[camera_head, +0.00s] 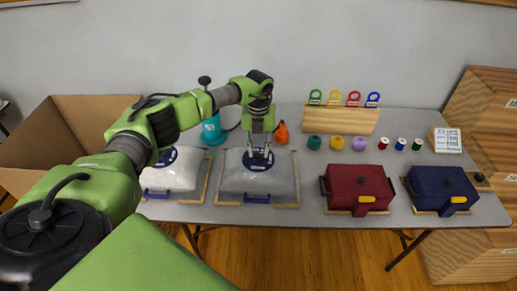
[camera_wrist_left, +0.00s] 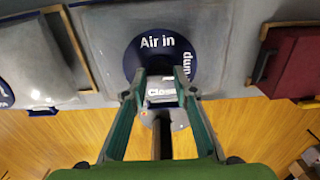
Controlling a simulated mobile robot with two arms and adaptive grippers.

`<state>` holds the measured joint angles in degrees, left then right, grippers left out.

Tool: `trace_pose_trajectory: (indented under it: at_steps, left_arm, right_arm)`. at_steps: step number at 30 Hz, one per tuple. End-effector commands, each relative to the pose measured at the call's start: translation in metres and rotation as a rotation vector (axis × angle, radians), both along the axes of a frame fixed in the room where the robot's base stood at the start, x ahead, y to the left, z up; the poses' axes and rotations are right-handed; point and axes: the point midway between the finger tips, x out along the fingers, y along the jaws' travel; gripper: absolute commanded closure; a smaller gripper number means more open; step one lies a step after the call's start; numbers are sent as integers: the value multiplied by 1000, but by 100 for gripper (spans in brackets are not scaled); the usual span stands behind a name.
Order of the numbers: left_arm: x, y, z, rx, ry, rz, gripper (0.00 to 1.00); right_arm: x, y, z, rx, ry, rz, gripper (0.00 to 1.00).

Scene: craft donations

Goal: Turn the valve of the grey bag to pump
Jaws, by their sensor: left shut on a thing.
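The grey bag (camera_head: 285,178) lies puffed up on the table, inside a wooden corner frame. A round blue dial (camera_wrist_left: 135,62) on its top reads "Air in", a partly hidden word ending sideways at the right, and a partly covered "Clos…" between my fingers. My left gripper (camera_head: 258,157) comes down from above onto the dial and is shut on the valve at its middle. In the left wrist view the fingertips (camera_wrist_left: 162,85) close in over the dial and hide most of the valve, so its exact pointing is unclear. My right gripper is not in view.
A paler bag (camera_head: 170,178) with a similar blue dial lies left of it. A teal pump (camera_head: 212,132) stands behind. A red case (camera_head: 358,186) and a navy case (camera_head: 440,188) sit to the right. Spools and yarn balls line the back. An open cardboard box (camera_head: 60,130) is at left.

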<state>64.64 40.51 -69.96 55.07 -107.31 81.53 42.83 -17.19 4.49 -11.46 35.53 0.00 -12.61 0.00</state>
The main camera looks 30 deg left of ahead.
Motion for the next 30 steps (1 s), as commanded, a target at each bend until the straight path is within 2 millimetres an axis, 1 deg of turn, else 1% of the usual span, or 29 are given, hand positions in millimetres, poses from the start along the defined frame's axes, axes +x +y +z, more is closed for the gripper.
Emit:
trace_pose_trajectory:
  at_steps: [15,16,18,25,27,30]
  left_arm:
    - [0,0,0,1,1,21,96]
    - [0,0,0,1,1,21,72]
    - [0,0,0,1,1,21,57]
    - [0,0,0,1,1,20,57]
    - [0,0,0,0,0,20,57]
    - [0,0,5,0,-1,20,57]
  right_arm:
    - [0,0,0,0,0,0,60]
    - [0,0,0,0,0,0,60]
    - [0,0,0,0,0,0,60]
    - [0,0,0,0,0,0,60]
    - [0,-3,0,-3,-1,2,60]
    - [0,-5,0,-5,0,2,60]
